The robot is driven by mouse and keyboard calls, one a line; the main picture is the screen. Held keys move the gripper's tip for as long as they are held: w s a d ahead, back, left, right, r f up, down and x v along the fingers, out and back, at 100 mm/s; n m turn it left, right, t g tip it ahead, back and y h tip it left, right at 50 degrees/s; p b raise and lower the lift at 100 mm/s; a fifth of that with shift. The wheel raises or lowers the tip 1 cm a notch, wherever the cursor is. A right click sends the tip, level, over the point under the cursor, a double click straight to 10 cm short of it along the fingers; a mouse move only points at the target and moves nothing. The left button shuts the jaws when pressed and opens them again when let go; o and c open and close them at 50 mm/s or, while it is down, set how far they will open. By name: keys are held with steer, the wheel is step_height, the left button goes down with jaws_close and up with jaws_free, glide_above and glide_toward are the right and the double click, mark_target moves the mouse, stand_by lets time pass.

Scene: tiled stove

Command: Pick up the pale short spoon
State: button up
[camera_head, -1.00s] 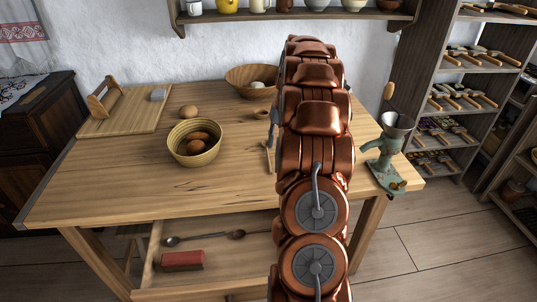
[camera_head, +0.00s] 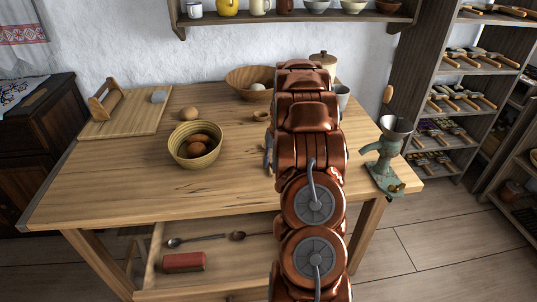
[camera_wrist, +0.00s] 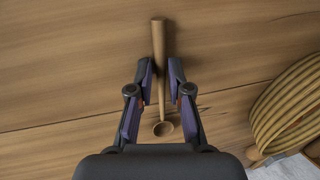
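The pale short spoon (camera_wrist: 159,40) lies on the wooden tabletop in the wrist view, its thick handle pointing up in the picture and its small bowl toward my palm. My gripper (camera_wrist: 162,70) is open, with one finger on each side of the handle. Narrow gaps show between the handle and both fingers. The picture does not show clearly how high the fingertips are above the wood. In the head view my arm hides the spoon and most of the gripper; only a grey part shows at the arm's left edge.
The table (camera_head: 110,195) holds a striped bowl of eggs (camera_head: 181,157), a loose egg (camera_head: 189,114), a cutting board (camera_head: 125,115), a wider bowl (camera_head: 240,78) and a green grinder (camera_head: 381,170). An open drawer holds a metal spoon (camera_head: 195,240), a dark spoon (camera_head: 240,236) and a red block (camera_head: 183,262).

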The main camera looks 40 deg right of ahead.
jaws_close()
